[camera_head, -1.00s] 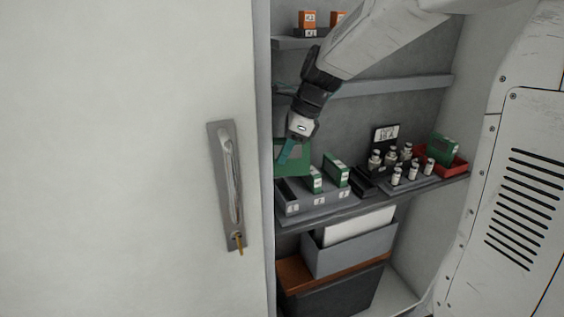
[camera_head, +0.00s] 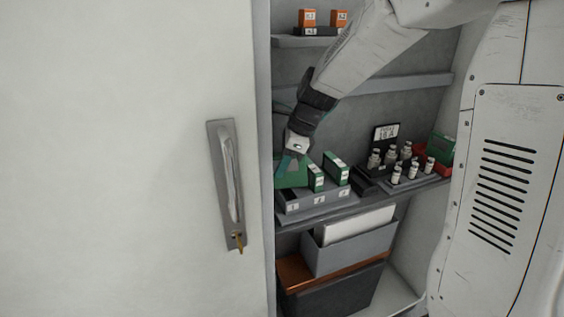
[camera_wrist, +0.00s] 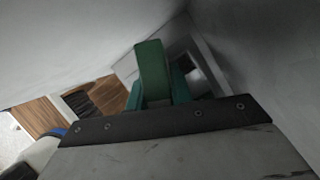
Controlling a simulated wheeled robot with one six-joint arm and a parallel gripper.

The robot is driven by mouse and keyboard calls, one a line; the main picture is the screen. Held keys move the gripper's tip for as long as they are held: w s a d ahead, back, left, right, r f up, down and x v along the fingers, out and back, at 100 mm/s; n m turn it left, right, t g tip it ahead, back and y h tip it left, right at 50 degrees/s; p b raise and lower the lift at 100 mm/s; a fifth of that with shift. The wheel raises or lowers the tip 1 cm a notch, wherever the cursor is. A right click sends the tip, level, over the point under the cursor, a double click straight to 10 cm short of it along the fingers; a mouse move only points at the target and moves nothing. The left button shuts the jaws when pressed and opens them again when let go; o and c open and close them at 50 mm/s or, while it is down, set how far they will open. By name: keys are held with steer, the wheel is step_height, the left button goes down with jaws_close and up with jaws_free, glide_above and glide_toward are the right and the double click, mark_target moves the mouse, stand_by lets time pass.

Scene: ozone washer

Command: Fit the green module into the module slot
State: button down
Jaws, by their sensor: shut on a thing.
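My gripper (camera_head: 287,164) is shut on a green module (camera_head: 294,178) at the left end of the grey slotted rack (camera_head: 318,199). The module is low over the compartment labelled 1 and hides its opening; I cannot tell whether its lower edge is inside. Two other green modules (camera_head: 316,178) and (camera_head: 336,168) stand upright in the compartments to the right. In the wrist view the held module (camera_wrist: 152,72) shows edge-on between the teal fingers (camera_wrist: 156,96), with grey walls behind it.
A cabinet door (camera_head: 130,150) with a handle stands close on the left. Vials (camera_head: 397,172) stand on a rack to the right, near a red tray (camera_head: 440,167) with another green module. Orange boxes (camera_head: 308,18) sit on the shelf above. A grey bin (camera_head: 346,251) is below.

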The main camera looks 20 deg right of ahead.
steer(key=c, duration=1.3)
jaws_free()
steer(key=shift+o, duration=0.2)
